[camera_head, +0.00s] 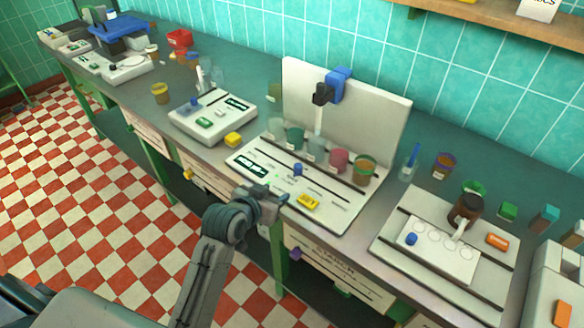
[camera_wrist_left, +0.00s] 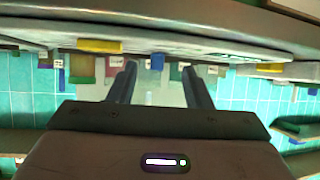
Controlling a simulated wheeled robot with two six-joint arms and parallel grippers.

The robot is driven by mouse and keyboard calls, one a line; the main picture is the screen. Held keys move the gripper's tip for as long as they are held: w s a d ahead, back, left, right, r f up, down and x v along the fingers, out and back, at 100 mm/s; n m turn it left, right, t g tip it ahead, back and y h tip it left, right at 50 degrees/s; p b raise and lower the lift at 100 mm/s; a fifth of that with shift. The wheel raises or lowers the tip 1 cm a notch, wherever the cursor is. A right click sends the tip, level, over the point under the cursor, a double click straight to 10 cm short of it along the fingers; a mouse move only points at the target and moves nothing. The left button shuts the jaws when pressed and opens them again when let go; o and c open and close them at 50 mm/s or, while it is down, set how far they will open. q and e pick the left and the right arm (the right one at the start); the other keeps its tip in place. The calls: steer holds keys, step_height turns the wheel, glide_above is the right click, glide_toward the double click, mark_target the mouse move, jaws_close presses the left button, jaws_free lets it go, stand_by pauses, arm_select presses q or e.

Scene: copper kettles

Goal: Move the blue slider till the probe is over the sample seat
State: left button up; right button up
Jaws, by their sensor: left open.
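A white test stand (camera_head: 335,205) has an upright back panel. A blue block (camera_head: 338,84) sits at the panel's top with a dark holder (camera_head: 321,95) and a thin pale probe (camera_head: 318,122) pointing down behind a row of cups. A small blue knob (camera_head: 298,169) stands on the base plate in front of the cups; I cannot tell which blue part is the slider. In the left wrist view, which looks upside down, a small blue piece (camera_wrist_left: 158,62) shows between the fingers. My left gripper (camera_head: 277,193) is open and empty at the stand's front edge. The sample seat is not clearly identifiable.
Several cups, including a red one (camera_head: 338,160) and a green one (camera_head: 295,137), stand close behind the knob. A yellow block (camera_head: 308,201) lies on the plate near my gripper. Another white device (camera_head: 212,115) is to the left, and a white tray (camera_head: 440,250) to the right.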

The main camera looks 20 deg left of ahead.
mark_target(297, 168)
arm_select(q)
steer(key=shift+t, duration=0.7)
steer(key=w, duration=0.1)
steer(key=w+r, duration=0.2)
steer(key=shift+w+d+r, duration=0.25)
steer(key=shift+w+d, duration=0.05)
steer(key=shift+d, duration=0.05)
steer(key=p+x, duration=0.2)
steer(key=x, duration=0.7)
steer(key=shift+d, duration=0.1)
steer(key=shift+w+d+f, duration=0.1)
steer(key=shift+w+f, duration=0.25)
steer(key=shift+w, duration=0.25)
steer(key=shift+c, duration=0.5)
steer(key=c, duration=0.7)
jaws_close()
